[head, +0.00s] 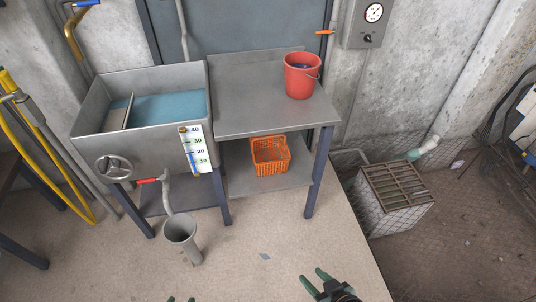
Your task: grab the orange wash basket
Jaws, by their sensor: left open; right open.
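The orange wash basket (270,156) stands on the lower shelf of the metal table, under the tabletop. Its top edge is close below the tabletop's front edge. My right gripper (312,281) shows at the bottom edge, its green fingers apart and empty, well short of the basket. My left gripper (181,299) shows only as two green fingertips at the bottom edge, apart with nothing seen between them.
A red bucket (300,76) stands on the metal tabletop (245,105). A sink with water (167,108) is on the left, with a grey funnel-topped pipe (181,231) before it. A table leg (319,172) stands right of the basket. The floor ahead is mostly clear.

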